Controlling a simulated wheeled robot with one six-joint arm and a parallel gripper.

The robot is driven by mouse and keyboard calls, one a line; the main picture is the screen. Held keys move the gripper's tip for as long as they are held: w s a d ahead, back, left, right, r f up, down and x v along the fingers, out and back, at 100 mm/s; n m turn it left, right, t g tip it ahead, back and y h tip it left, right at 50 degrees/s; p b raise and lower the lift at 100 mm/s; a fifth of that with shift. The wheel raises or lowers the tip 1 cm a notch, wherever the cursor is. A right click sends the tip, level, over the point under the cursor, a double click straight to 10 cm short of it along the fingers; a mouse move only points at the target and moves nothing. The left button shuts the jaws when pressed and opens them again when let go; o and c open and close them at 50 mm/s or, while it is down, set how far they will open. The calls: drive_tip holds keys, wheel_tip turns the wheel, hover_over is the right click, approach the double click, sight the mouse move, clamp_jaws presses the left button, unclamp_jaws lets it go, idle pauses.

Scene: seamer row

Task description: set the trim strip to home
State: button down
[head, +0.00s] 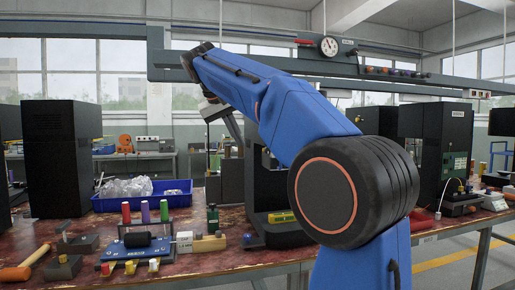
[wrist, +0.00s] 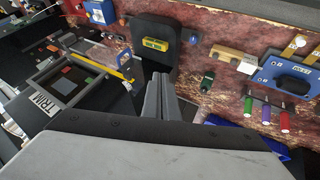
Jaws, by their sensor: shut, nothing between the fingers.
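In the wrist view a grey-framed panel (wrist: 66,83) sits on a dark unit at the left, with a white TRIM label (wrist: 43,105) at its near edge. The panel has a dark face with a small reddish patch and a green mark. I cannot make out a strip's position on it. My gripper (wrist: 158,80) is shut and empty, to the right of the panel and apart from it, pointing toward a black machine base with a yellow label (wrist: 157,43). In the head view my arm hides much of that machine, and I cannot make out the TRIM panel.
The worn red bench holds a blue bin (head: 142,198) of clear bags, a blue fixture (head: 138,248), a mallet (head: 22,265) and upright coloured tools (head: 145,211). Tall black cabinets (head: 62,155) stand at the back left. A rail with a gauge (head: 329,46) hangs overhead.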

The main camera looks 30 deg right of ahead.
sight(268, 148)
drive_tip(key=w+d+f+m, duration=0.1)
drive_tip(key=w+d+f, duration=0.3)
drive_tip(key=d, duration=0.6)
drive_tip(key=shift+w+h, duration=0.15)
drive_tip(key=shift+h, duration=0.15)
idle(0.4)
drive_tip(key=shift+d, duration=0.1)
drive_tip(key=shift+s+d, duration=0.25)
drive_tip(key=shift+d, duration=0.55)
drive_tip(key=shift+s+d, duration=0.25)
drive_tip(key=shift+d, duration=0.5)
